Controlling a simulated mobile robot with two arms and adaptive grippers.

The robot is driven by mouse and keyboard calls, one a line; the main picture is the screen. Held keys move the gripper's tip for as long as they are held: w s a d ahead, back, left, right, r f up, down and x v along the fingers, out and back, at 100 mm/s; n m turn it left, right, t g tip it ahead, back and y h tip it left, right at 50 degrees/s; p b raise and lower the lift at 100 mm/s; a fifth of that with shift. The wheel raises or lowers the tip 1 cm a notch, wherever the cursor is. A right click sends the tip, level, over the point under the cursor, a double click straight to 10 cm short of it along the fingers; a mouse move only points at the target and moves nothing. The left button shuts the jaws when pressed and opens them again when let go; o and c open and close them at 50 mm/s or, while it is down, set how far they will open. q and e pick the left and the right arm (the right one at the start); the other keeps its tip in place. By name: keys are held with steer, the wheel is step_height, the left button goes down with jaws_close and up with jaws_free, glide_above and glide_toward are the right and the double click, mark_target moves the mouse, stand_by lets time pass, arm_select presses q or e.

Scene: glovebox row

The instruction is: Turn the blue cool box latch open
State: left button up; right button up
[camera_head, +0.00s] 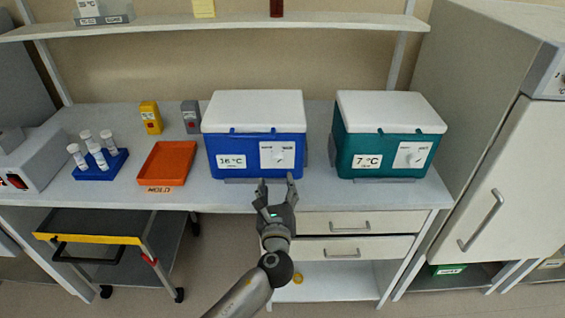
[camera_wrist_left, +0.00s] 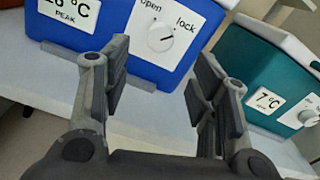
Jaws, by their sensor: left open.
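The blue cool box (camera_head: 230,147) with a white lid stands on the bench, labelled 16 °C. Its latch (camera_head: 277,155) is a round white knob on a white plate on the front face. In the left wrist view the latch knob (camera_wrist_left: 161,38) lies between the words "open" and "lock", with its dark mark pointing toward "lock". My left gripper (camera_head: 276,190) is in front of the box, below the latch, and open. In the left wrist view its two fingers (camera_wrist_left: 160,85) are apart with nothing between them. My right gripper is not in view.
A teal cool box (camera_head: 355,150) labelled 7 °C stands close to the right. An orange tray (camera_head: 167,163), a blue vial rack (camera_head: 101,166) and yellow and grey devices are to the left. A shelf (camera_head: 220,25) runs above. Drawers (camera_head: 345,224) are below the bench.

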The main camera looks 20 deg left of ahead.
mark_target(277, 163)
arm_select(q)
steer(key=x, duration=0.7)
steer(key=shift+w+p, duration=0.3)
steer(key=shift+w+a+f, duration=0.1)
steer(key=shift+w+a, duration=0.2)
steer(key=shift+w, duration=0.4)
steer(key=shift+c, duration=1.1)
steer(key=c, duration=0.8)
